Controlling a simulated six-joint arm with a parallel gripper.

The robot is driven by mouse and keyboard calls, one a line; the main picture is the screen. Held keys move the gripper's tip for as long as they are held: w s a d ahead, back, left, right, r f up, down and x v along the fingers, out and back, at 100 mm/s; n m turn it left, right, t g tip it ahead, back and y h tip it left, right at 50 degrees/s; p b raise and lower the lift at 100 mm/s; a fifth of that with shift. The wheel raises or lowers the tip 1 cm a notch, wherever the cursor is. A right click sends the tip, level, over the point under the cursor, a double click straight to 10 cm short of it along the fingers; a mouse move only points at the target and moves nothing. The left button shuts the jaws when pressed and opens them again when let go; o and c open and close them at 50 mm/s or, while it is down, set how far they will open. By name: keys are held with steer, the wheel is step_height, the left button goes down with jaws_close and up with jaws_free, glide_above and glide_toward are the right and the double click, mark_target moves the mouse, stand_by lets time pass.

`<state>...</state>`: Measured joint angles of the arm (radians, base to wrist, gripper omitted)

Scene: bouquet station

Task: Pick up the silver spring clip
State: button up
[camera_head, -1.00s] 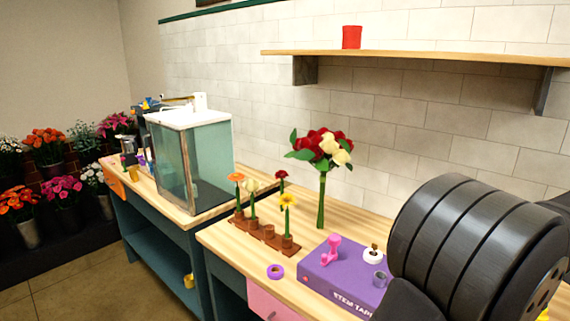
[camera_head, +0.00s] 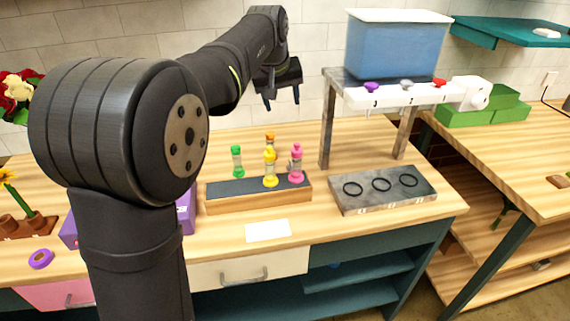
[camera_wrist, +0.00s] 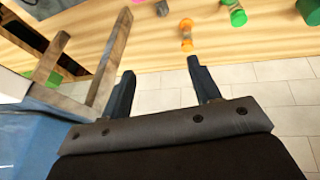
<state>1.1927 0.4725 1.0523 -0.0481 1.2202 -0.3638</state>
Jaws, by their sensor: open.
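I cannot make out a silver spring clip in either current view. My gripper (camera_head: 281,103) hangs at the end of the raised arm, in front of the tiled wall and above the back of the bench. In the wrist view its two dark fingers (camera_wrist: 160,68) are spread apart with nothing between them. Parts of the bench are hidden behind my arm.
A white card (camera_head: 268,231) lies in front. Green boxes (camera_head: 485,110) sit farther right.

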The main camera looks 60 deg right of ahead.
steer(key=s+d+m+t+y, duration=0.1)
steer(key=d+m, duration=0.2)
steer(key=m, duration=1.4)
steer(key=s+d+m+t+y, duration=0.1)
steer(key=d+m, duration=0.1)
steer(key=m, duration=1.5)
steer(key=shift+m, duration=0.4)
steer(key=s+x, duration=0.1)
steer(key=x, duration=0.6)
steer(key=s+x, duration=0.1)
steer(key=x, duration=0.6)
steer(key=s+a+f+x, duration=0.1)
steer(key=x, duration=0.6)
steer(key=shift+f, duration=0.2)
steer(key=shift+h, duration=0.3)
steer(key=shift+x, duration=3.2)
steer(key=shift+w, duration=0.1)
steer(key=c, duration=1.1)
